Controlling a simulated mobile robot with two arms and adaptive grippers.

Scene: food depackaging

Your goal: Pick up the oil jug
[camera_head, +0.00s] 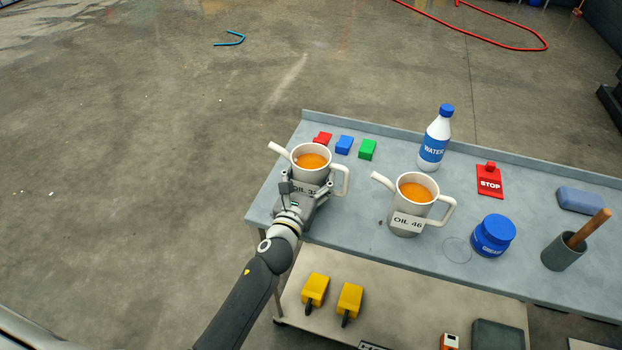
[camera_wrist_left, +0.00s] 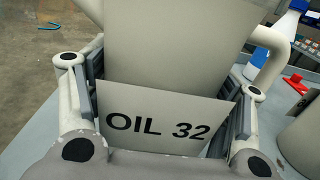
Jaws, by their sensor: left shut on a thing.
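The oil jug labelled OIL 32 (camera_head: 311,157) stands upright near the table's left end, with orange liquid inside, a spout to the left and a handle to the right. My left gripper (camera_head: 307,190) is shut on its lower body from the front. The left wrist view shows the finger pads on both sides of the jug, with its label plate (camera_wrist_left: 165,120) between them. I cannot tell whether its base touches the table. A second oil jug, OIL 46 (camera_head: 416,188), stands to its right, apart from the gripper. My right gripper is not in view.
The grey table (camera_head: 340,225) also holds red, blue and green blocks (camera_head: 367,150) behind the jug, a water bottle (camera_head: 435,140), a red STOP sign (camera_head: 489,181), a blue grease jar (camera_head: 493,236) and a grey cup (camera_head: 563,252). Yellow items (camera_head: 315,290) lie on the lower shelf.

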